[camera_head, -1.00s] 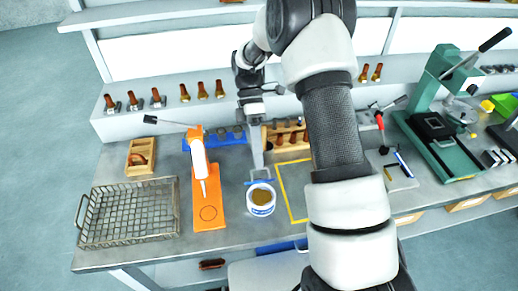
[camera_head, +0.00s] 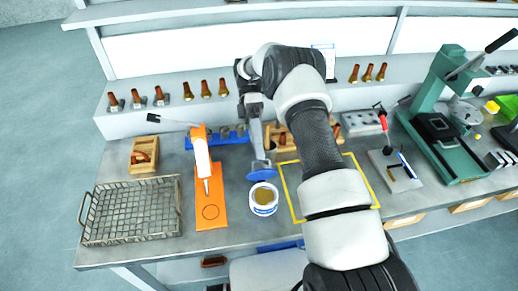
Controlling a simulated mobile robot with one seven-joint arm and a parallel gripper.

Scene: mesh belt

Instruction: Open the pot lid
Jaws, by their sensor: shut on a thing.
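The pot (camera_head: 263,200) is a small white tub with a blue band and brownish contents. It stands upright on the grey bench, and its mouth is largely uncovered. My gripper (camera_head: 259,163) is just behind and above the pot, shut on the blue lid (camera_head: 260,175). The lid is a flat disc just behind the pot's rim. I cannot tell whether its front edge still touches the rim. The fingertips are small and partly hidden by the lid.
A yellow-outlined square (camera_head: 290,203) lies right of the pot, partly under my arm. An orange board (camera_head: 211,218) with a white-and-orange dispenser (camera_head: 202,160) and a wire basket (camera_head: 131,209) are left. A green press (camera_head: 445,145) stands right.

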